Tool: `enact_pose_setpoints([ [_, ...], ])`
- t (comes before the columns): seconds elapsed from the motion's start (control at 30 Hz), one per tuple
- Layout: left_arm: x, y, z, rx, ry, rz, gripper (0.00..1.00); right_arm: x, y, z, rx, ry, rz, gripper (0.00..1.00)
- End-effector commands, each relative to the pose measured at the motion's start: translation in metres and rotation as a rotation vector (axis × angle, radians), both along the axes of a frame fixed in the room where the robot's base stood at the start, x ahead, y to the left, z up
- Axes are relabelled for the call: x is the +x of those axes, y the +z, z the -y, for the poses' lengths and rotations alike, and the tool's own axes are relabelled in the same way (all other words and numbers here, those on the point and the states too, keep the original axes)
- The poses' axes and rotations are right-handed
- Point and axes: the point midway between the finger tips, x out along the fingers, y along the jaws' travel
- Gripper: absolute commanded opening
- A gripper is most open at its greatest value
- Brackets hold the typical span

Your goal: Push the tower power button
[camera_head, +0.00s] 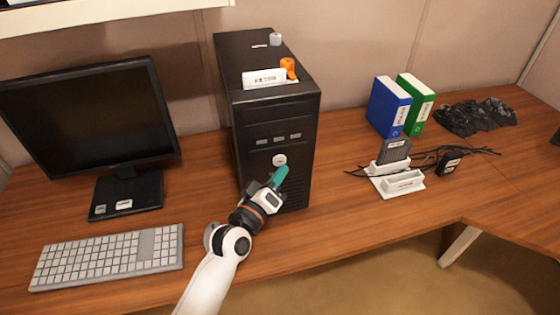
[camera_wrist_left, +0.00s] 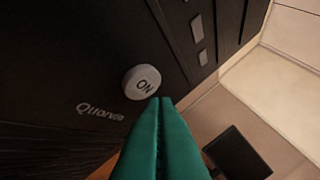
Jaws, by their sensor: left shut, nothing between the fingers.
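The black computer tower (camera_head: 274,118) stands upright on the wooden desk, its front facing me. Its round, pale power button (camera_head: 280,160) is on the front panel below three small grey tabs. In the left wrist view the button (camera_wrist_left: 141,82) reads "ON". My left gripper (camera_head: 281,172) has green fingers and is shut and empty. Its tips are just below the button in the head view. In the left wrist view the fingertips (camera_wrist_left: 160,102) are close to the button's edge; I cannot tell whether they touch it. My right gripper is not in view.
A monitor (camera_head: 90,115) and a keyboard (camera_head: 108,257) are left of the tower. Blue (camera_head: 388,107) and green (camera_head: 416,103) binders, a white stand (camera_head: 397,186) with dark cables and a black crumpled heap (camera_head: 476,116) are to the right. Small items lie on the tower's top.

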Motion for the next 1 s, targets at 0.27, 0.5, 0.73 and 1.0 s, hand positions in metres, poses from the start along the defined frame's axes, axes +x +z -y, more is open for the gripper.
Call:
enact_pose_setpoints([
  [0.27,0.0003,0.0001,-0.0001,0.0,0.0,0.0,0.0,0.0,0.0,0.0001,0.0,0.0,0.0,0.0],
  [0.5,0.0065,0.0003,-0.0022,0.001,0.0,0.0,0.0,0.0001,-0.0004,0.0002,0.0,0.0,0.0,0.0],
  [0.73,0.008,0.0003,-0.0026,0.0,0.0,0.0,0.0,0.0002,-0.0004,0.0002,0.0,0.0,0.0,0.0],
  [1.0,0.0089,0.0001,-0.003,0.0,0.0,0.0,0.0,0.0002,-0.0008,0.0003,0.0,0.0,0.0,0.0],
])
